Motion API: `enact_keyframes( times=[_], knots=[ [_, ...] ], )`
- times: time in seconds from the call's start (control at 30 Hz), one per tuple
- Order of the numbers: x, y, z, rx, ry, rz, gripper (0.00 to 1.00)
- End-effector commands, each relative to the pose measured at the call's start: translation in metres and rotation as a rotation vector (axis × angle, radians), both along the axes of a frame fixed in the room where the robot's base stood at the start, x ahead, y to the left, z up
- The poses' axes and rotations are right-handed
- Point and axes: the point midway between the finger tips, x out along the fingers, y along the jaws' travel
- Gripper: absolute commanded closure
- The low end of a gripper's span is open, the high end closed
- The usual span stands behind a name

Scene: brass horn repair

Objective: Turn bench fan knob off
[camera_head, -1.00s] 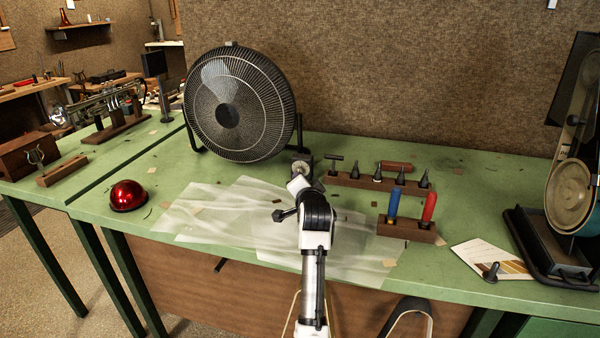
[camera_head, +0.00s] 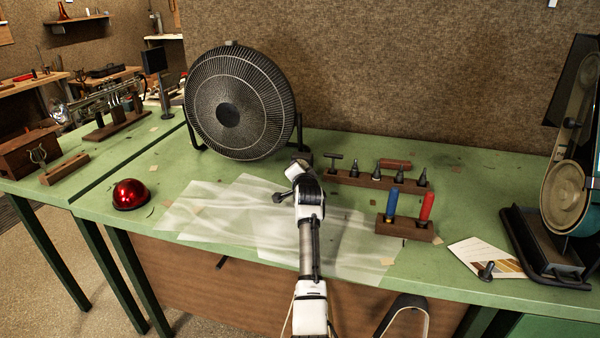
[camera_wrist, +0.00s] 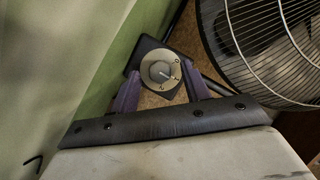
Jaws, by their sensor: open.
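The bench fan (camera_head: 240,102) stands at the back of the green bench, its round grille facing forward. Part of its wire grille (camera_wrist: 265,45) fills the upper right of the wrist view. The fan knob (camera_wrist: 160,70) is a grey round cap with a light pointer line on a pale marked dial, on a dark box. My gripper (camera_wrist: 160,76) is open, with a purple finger on either side of the dial. I cannot tell if either finger touches the knob. In the head view my gripper (camera_head: 297,169) covers most of the knob.
Thin translucent sheets (camera_head: 235,215) lie under my arm. To the right are a wooden tool rack (camera_head: 350,180) and a small block (camera_head: 405,228) with blue and red handled tools. A red dome (camera_head: 130,194) sits at left. A belt machine (camera_head: 570,190) stands at far right.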

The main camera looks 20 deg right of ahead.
Motion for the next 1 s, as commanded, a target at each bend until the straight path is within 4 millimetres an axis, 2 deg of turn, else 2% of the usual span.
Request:
enact_keyframes(
  times=[0.2,0.53,1.0],
  knots=[
    [0.0001,0.0001,0.0002,0.000,-0.001,0.001,0.55],
    [-0.0001,0.0001,0.0003,0.000,0.000,0.000,0.98],
    [-0.0001,0.0001,0.0003,-0.007,0.004,0.000,0.98]
  ],
)
